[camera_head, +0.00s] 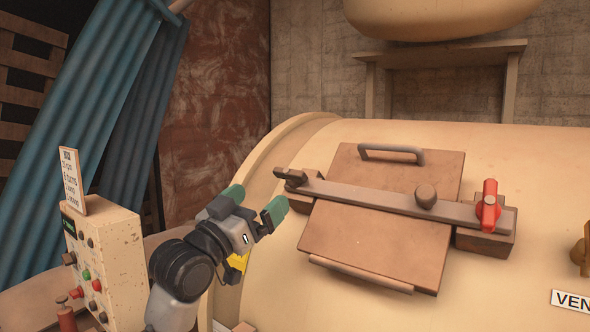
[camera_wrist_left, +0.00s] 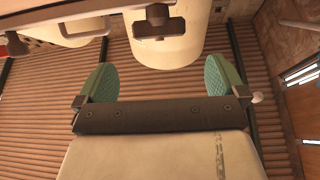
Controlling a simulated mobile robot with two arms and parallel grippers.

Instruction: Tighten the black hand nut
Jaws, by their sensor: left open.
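The black hand nut (camera_head: 290,177) is a dark winged nut at the left end of the metal clamp bar (camera_head: 375,199) across the square hatch cover (camera_head: 420,170). In the left wrist view a dark T-shaped handle (camera_wrist_left: 157,24), which looks like this nut, is at the top middle. My left gripper (camera_head: 253,203) is open, with green finger pads apart and nothing between them. It is left of and below the nut in the head view, not touching it. In the left wrist view the open fingers (camera_wrist_left: 160,78) sit below the handle. My right gripper is not in view.
A red hand nut (camera_head: 489,205) stands at the bar's right end, and a brown knob (camera_head: 425,196) sits on the bar. The hatch has a handle (camera_head: 391,152). A control box (camera_head: 108,255) with buttons stands at the left. The large cream tank (camera_head: 500,145) fills the right.

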